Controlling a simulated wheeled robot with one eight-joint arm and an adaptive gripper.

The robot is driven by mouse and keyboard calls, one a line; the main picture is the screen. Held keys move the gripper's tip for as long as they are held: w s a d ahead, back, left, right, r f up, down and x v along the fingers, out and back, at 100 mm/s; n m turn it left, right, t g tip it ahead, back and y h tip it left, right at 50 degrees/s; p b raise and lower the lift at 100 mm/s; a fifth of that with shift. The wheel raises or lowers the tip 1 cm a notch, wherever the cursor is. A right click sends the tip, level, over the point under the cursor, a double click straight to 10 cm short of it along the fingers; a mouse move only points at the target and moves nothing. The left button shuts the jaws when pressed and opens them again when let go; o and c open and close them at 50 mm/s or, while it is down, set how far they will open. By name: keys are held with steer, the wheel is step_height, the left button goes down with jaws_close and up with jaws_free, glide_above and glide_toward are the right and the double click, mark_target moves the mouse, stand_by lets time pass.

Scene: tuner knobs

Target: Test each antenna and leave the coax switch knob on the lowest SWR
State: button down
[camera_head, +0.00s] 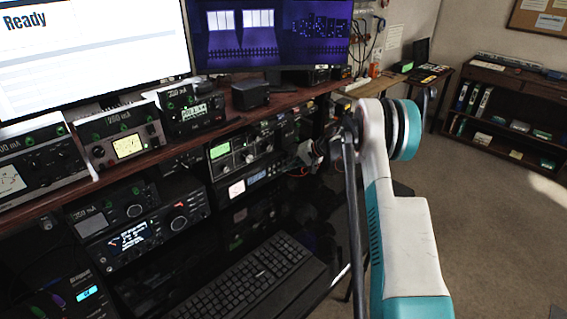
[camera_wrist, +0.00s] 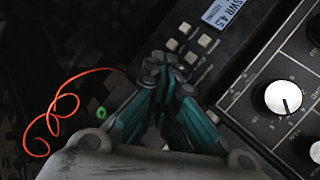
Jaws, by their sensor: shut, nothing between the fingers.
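My gripper (camera_wrist: 160,68) is shut and empty in the wrist view, its fingertips over the front of a dark unit with small square buttons (camera_wrist: 187,45). That unit's small display (camera_wrist: 216,14) reads SWR 4.5, with a smaller line under it that is hard to read. To the right, apart from the fingers, is a white round knob (camera_wrist: 283,97) on a dark panel with marks around it; its dark pointer line points down in the picture. I cannot tell if it is the coax switch knob. In the head view my gripper (camera_head: 308,152) is small, near the stacked radios; no antenna shows.
An orange curly wire (camera_wrist: 62,108) hangs left of the gripper in the wrist view. In the head view, a keyboard (camera_head: 250,282) lies on the dark desk, radios (camera_head: 150,232) stand at left, and a wooden shelf (camera_head: 225,128) with meters runs above. A monitor (camera_head: 85,50) reads Ready.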

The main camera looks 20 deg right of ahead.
steer(key=shift+s+d, duration=0.25)
steer(key=shift+s, duration=0.5)
steer(key=shift+s, duration=0.1)
steer(key=shift+s+d+b, duration=0.15)
steer(key=shift+s+d, duration=0.15)
steer(key=shift+s, duration=0.45)
steer(key=shift+s+d+b, duration=0.1)
steer(key=shift+s+d, duration=0.15)
steer(key=shift+s, duration=0.5)
steer(key=shift+s+d+b, duration=0.15)
steer(key=shift+s+d, duration=0.15)
steer(key=shift+s, duration=0.45)
stand_by(2.9)
